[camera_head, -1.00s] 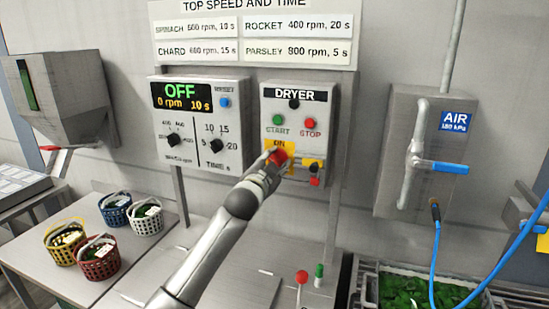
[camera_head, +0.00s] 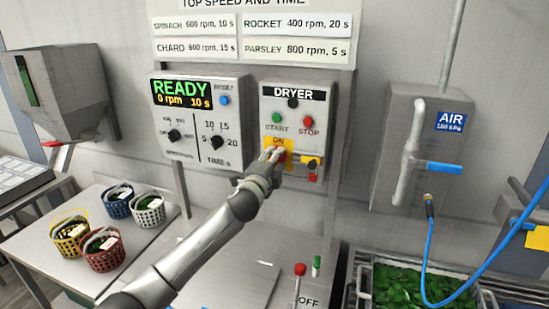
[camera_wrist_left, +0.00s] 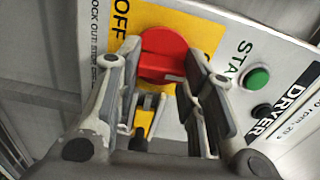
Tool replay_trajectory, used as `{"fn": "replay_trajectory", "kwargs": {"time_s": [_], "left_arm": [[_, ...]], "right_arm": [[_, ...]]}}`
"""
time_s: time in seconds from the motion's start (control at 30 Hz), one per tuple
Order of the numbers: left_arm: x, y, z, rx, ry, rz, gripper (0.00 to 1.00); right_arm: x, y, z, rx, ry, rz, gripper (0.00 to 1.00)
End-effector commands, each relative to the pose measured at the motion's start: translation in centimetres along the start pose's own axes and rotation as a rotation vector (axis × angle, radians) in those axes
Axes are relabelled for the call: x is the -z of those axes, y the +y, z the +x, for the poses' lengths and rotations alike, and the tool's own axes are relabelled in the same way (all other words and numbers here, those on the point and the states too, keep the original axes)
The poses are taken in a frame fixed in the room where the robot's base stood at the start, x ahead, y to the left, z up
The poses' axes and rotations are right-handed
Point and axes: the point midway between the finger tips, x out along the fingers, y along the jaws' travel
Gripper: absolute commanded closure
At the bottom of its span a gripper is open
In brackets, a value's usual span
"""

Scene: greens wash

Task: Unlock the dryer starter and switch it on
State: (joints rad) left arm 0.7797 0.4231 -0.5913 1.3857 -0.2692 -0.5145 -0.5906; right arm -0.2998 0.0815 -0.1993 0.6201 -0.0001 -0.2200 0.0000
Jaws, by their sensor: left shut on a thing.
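The dryer starter (camera_head: 268,110) is a light box on the wall with a green START button (camera_head: 277,117), a red STOP button (camera_head: 308,121) and a yellow switch plate. My left gripper (camera_head: 272,156) reaches it from below and is shut on the red rotary switch knob (camera_wrist_left: 163,55), which shows between the fingers in the left wrist view. ON is readable on the plate in the head view, OFF in the wrist view. A yellow-and-black piece, perhaps the padlock (camera_head: 312,161), sits right of the switch. The display (camera_head: 181,92) reads READY, 0 rpm, 10 s. My right gripper is not in view.
The speed and time panel (camera_head: 203,150) is just left of the starter. An air valve with a blue handle (camera_head: 445,167) is to the right. Several baskets stand on the left table (camera_head: 140,245). A red-knobbed lever (camera_head: 300,270) stands below the starter.

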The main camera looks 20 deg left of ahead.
Motion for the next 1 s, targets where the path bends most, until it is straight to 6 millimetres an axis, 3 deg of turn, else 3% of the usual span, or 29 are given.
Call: {"fn": "replay_trajectory", "kwargs": {"time_s": [0.67,0.7,0.87,1.0], "left_arm": [[0.03,0.16,-0.01,-0.002,0.000,0.068,0.88],[0.03,0.16,-0.01,-0.002,0.000,0.068,0.62],[0.02,0.14,-0.01,-0.001,0.000,0.067,0.42],[0.02,0.10,0.00,-0.001,0.000,0.066,0.42]], "right_arm": [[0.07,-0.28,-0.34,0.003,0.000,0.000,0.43],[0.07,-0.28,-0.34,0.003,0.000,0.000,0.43],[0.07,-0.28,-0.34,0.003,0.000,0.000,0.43],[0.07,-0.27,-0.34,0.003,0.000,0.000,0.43]]}}
